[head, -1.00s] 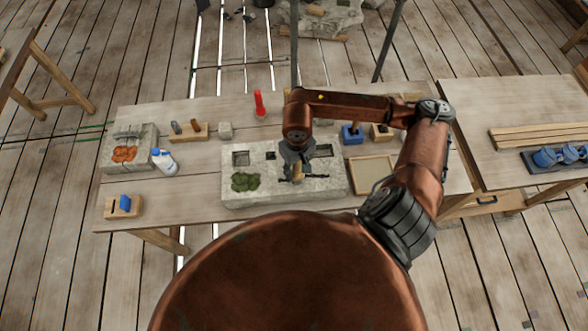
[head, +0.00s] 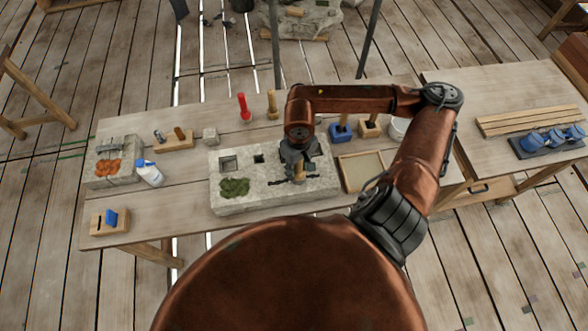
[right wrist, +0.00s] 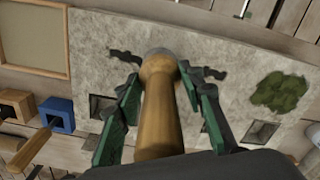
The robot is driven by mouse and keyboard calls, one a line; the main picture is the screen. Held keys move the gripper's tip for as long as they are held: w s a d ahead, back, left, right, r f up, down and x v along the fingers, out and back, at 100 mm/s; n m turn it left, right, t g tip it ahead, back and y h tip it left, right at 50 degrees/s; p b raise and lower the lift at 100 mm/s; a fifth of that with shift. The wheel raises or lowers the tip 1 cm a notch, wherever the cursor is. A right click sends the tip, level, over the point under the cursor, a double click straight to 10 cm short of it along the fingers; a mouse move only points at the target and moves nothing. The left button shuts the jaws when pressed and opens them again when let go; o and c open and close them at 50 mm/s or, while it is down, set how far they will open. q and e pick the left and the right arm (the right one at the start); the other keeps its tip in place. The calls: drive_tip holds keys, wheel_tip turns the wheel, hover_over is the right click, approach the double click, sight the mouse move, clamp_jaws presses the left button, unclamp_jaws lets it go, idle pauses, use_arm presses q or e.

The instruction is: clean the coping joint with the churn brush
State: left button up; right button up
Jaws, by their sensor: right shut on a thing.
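The pale stone coping block (head: 222,202) lies on the work table. A dark, ragged joint line (head: 275,182) runs across its near right part; it also shows in the right wrist view (right wrist: 125,56), on both sides of the brush. My right gripper (head: 298,163) is shut on the churn brush (head: 299,174), seen as a thick wooden handle (right wrist: 160,110) between green-sided fingers in the right wrist view. The brush's far end is over the joint line. Its bristles are hidden, so I cannot tell whether they touch. My left gripper is not in view.
Green moss (head: 234,187) and square recesses (head: 228,163) mark the block. A shallow framed tray (head: 361,171), a blue holder (head: 340,134) and a wooden holder (head: 370,129) stand to its right. A white bottle (head: 150,174) and red tool (head: 243,106) stand left and behind.

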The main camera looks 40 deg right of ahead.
drive_tip(key=shift+s+d, duration=0.45)
drive_tip(key=shift+d, duration=0.3)
drive_tip(key=shift+s+d, duration=0.1)
drive_tip(key=shift+s+d+b, duration=0.35)
drive_tip(key=shift+d, duration=0.2)
drive_tip(key=shift+s+d+r, duration=0.1)
drive_tip(key=shift+s+d, duration=0.3)
drive_tip(key=shift+d, duration=0.25)
drive_tip(key=shift+d, duration=0.1)
drive_tip(key=shift+s+d+p, duration=0.8)
drive_tip(key=shift+d+p, duration=0.15)
drive_tip(key=shift+d, duration=0.2)
